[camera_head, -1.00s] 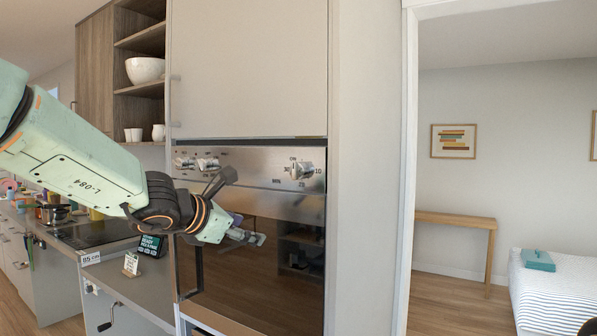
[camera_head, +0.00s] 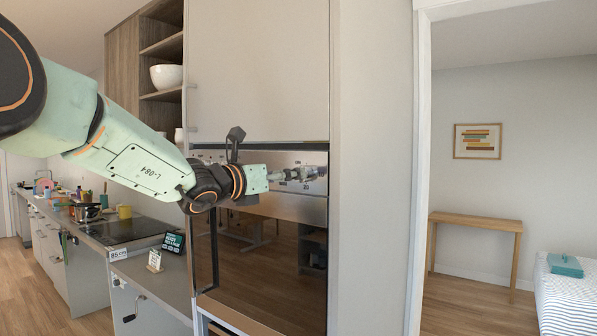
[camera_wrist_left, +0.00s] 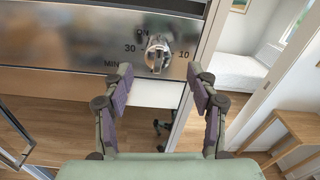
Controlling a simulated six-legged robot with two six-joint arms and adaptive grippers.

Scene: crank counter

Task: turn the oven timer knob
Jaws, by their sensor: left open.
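The oven timer knob (camera_wrist_left: 157,53) is a silver knob on the steel control panel, with the marks ON, 30, 10 and MIN around it in the left wrist view. My left gripper (camera_wrist_left: 162,80) is open. Its two padded fingers point at the panel, one on each side of the knob's line, with the knob showing between and beyond the fingertips. I see no contact. In the head view my left gripper (camera_head: 308,174) is in front of the right end of the control panel (camera_head: 285,158) and covers most of the knob. My right gripper is not in view.
The dark glass oven door (camera_head: 265,255) lies below the panel, and a tall cabinet door (camera_head: 258,70) above it. A counter (camera_head: 140,268) with a small display (camera_head: 173,242) is at the left. A doorway to a bedroom opens at the right.

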